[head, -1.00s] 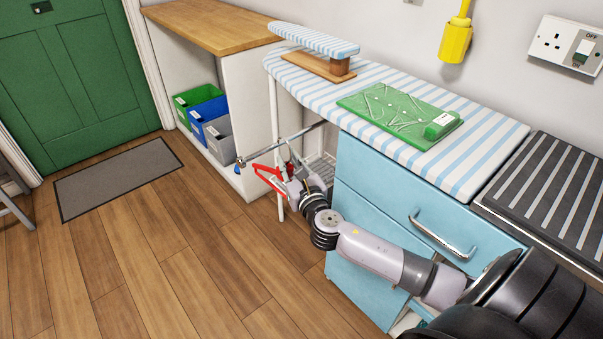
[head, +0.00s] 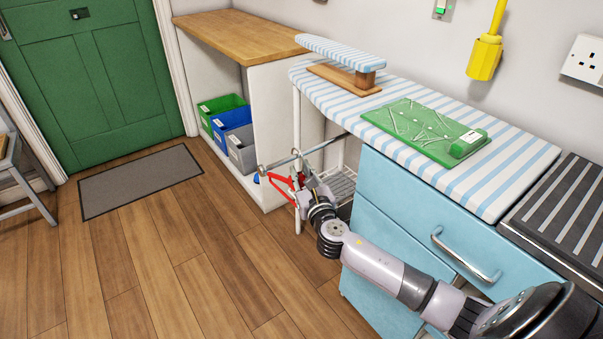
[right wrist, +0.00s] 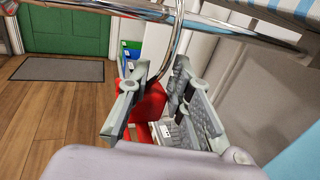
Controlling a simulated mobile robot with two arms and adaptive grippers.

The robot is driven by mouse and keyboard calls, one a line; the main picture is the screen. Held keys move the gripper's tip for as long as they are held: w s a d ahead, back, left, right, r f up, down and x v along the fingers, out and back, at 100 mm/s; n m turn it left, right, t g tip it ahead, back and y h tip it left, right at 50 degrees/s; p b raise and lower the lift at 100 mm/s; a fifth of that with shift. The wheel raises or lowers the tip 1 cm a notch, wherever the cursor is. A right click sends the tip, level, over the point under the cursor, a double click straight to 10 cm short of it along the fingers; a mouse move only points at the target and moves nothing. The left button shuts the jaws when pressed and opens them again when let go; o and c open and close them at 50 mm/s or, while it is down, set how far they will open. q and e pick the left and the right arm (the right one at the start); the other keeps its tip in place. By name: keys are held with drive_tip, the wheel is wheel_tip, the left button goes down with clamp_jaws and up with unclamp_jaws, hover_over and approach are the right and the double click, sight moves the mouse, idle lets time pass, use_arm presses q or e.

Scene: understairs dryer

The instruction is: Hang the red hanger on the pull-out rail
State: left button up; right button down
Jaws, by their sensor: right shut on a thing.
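The red hanger (head: 281,181) is at the pull-out rail (head: 312,151), which sticks out from under the striped ironing board. My right gripper (head: 301,186) is just below the rail, shut on the hanger. In the right wrist view the hanger's red body (right wrist: 151,103) is between the fingers (right wrist: 165,98). Its metal hook (right wrist: 179,35) rises across the rail (right wrist: 235,32). The top of the hook is out of frame, so I cannot tell whether it goes around the rail or rests on it. My left gripper is not in view.
The ironing board (head: 520,165) and blue drawer unit (head: 400,215) stand right of the rail. A white shelf unit with green, blue and grey bins (head: 240,146) is behind it. A wire rack (head: 342,184) sits under the board.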

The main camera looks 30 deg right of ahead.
drive_tip(key=c, duration=1.4)
unclamp_jaws()
drive_tip(key=shift+o, duration=0.2)
